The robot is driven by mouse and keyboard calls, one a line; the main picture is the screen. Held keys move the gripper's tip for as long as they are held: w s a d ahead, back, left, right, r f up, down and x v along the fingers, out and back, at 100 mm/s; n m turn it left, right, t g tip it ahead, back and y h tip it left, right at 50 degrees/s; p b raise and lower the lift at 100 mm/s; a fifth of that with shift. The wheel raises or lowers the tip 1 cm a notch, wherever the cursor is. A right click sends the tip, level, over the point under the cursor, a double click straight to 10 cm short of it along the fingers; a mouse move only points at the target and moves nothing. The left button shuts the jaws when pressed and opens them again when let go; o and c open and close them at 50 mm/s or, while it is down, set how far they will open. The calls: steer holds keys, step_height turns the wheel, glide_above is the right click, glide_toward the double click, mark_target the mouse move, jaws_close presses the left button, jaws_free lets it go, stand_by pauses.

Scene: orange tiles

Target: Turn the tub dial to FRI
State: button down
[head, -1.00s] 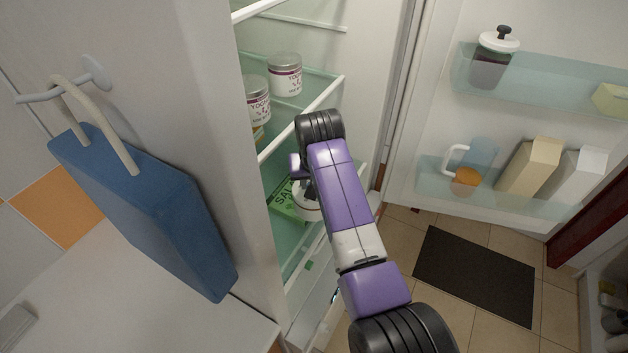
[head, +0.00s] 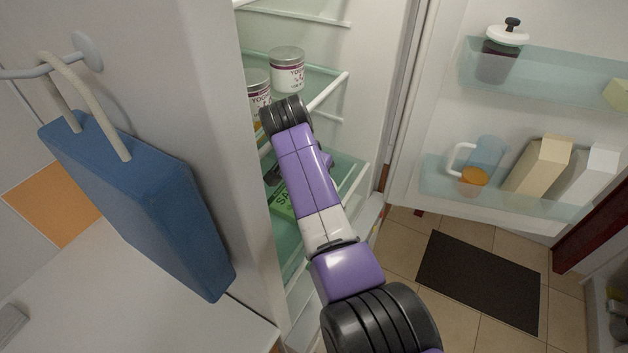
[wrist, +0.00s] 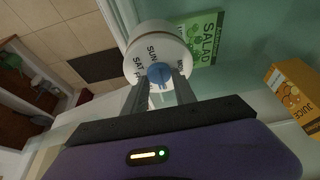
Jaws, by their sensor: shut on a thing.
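The tub (wrist: 155,42) is round and white, with day names such as SUN, SAT and MON around its dial; it shows in the wrist view. A blue knob (wrist: 159,74) sits at the dial's middle. My gripper (wrist: 162,88) is shut on the blue knob, its grey fingers on either side. FRI cannot be read, and any pointer mark on the knob is too small to tell. In the head view my purple arm reaches into the open fridge and hides the tub and my fingertips.
A green salad pack (wrist: 207,38) lies beside the tub, and an orange juice carton (wrist: 292,90) is to the right. Two yogurt jars (head: 287,70) stand on the shelf above. The open fridge door (head: 400,175) is at right, and a blue bag (head: 140,205) hangs at left.

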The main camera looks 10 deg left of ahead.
stand_by(0.4)
steer(key=c, duration=1)
jaws_free()
steer(key=shift+c, duration=0.2)
